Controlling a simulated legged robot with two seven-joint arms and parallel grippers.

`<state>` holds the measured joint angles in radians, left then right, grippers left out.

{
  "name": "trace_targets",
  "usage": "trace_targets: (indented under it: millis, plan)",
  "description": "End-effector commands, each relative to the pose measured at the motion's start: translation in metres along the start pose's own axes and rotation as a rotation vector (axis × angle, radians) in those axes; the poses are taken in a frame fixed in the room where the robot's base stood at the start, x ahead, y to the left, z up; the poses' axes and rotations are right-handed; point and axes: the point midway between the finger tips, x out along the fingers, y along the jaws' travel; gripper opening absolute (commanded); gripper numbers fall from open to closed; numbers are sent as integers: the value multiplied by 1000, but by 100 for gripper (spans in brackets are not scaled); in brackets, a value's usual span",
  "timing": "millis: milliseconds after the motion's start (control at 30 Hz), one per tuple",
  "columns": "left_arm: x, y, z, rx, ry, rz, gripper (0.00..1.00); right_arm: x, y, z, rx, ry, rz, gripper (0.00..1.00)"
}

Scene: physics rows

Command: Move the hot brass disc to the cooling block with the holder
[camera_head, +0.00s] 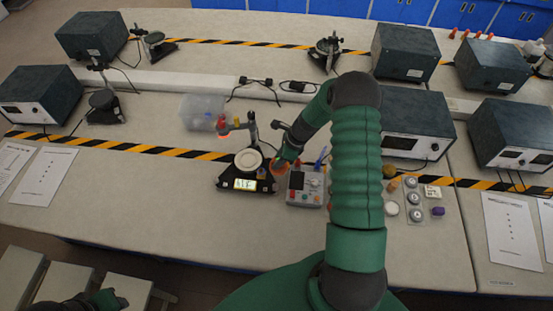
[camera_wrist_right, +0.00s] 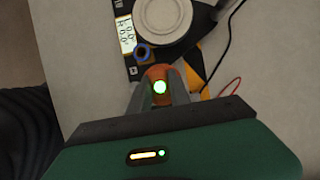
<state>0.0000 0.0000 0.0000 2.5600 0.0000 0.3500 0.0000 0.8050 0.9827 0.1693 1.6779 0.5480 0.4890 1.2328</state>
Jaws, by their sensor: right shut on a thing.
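My right gripper (camera_head: 276,168) is at the right side of a black stand with a lit display (camera_head: 245,184). It is shut on a small orange piece (camera_wrist_right: 158,72), which may be part of the holder. A pale round disc (camera_head: 248,160) lies flat on the stand; it also shows in the right wrist view (camera_wrist_right: 163,20), just beyond the fingertips. I cannot tell whether this is the brass disc, and I cannot make out the cooling block. Part of my left arm shows at the bottom left; its fingers are unclear.
A grey control box (camera_head: 305,188) stands close to the right of the gripper. A clear plastic bin (camera_head: 203,112) sits behind left. Several small weights lie in a tray (camera_head: 413,200) at the right. Large instrument boxes line the back.

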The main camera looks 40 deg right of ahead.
Motion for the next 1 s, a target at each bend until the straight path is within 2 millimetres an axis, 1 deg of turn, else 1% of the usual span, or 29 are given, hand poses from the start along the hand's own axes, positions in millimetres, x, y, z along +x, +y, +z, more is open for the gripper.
trace_targets:
  millis: [300, 500, 833, 1000]
  plan:
    - [-3, 0, -1, 0, 0, 0, 36, -14, 5, -32, 3, 0, -1, 0]
    - [-4, 0, -1, 0, 0, 0, 36, -21, 9, -49, 2, 0, -1, 0]
    - [-4, 0, -1, 0, 0, 0, 36, -22, 10, -51, 0, 0, -1, 0]
    - [-5, 0, -1, 0, 0, 0, 36, -28, 11, -64, 3, 0, -3, 0]
